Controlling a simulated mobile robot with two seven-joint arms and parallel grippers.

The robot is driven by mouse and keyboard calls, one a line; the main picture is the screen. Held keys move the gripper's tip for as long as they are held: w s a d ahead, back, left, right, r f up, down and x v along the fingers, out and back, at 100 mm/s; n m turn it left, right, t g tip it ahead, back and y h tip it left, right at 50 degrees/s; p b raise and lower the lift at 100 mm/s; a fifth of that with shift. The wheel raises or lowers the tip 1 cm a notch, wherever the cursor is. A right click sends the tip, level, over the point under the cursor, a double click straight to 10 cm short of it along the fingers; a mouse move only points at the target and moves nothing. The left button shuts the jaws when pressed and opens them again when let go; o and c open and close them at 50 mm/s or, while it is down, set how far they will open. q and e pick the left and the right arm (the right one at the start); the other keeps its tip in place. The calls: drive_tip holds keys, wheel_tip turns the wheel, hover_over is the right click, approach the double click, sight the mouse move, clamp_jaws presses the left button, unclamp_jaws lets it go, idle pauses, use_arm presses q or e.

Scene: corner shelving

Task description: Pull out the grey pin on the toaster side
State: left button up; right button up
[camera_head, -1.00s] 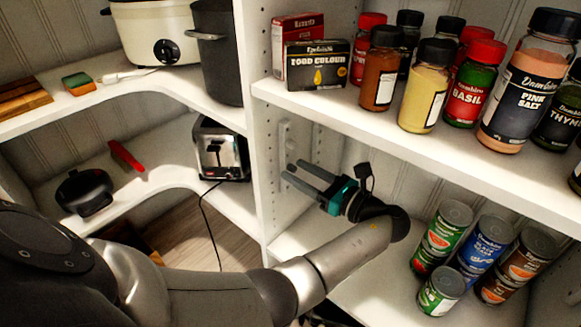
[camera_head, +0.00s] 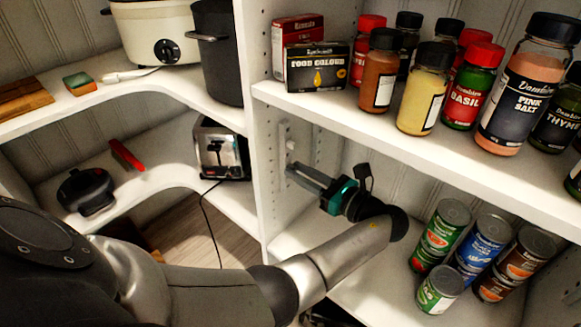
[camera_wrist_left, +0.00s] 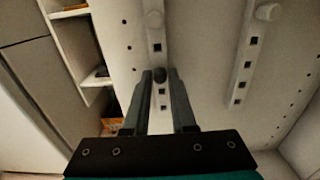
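My left gripper (camera_head: 292,170) reaches to the perforated inner side wall of the right-hand bay, beside the divider from the toaster (camera_head: 221,150). In the left wrist view its two fingers (camera_wrist_left: 160,77) are close together, one on each side of a small dark grey pin (camera_wrist_left: 160,75) on the left rail (camera_wrist_left: 156,45). In the head view the fingertips hide the pin. A pale knob (camera_wrist_left: 154,18) sits higher on the same rail, and it shows in the head view (camera_head: 291,145). My right gripper is not in view.
A second rail (camera_wrist_left: 245,65) with its own pale knob (camera_wrist_left: 268,12) stands to the right in the wrist view. The shelf (camera_head: 400,130) with spice jars is above my gripper. Stacked cans (camera_head: 445,232) stand to the right on the lower shelf.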

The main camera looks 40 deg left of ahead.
use_arm(q)
clamp_jaws()
idle(0.9)
drive_tip(key=shift+d, duration=0.1)
drive_tip(key=shift+s+d+p, duration=0.15)
drive_tip(key=shift+d, duration=1.3)
drive_tip(key=shift+s+d+p, duration=0.1)
drive_tip(key=shift+d+p, duration=0.05)
drive_tip(key=shift+d, duration=1.3)
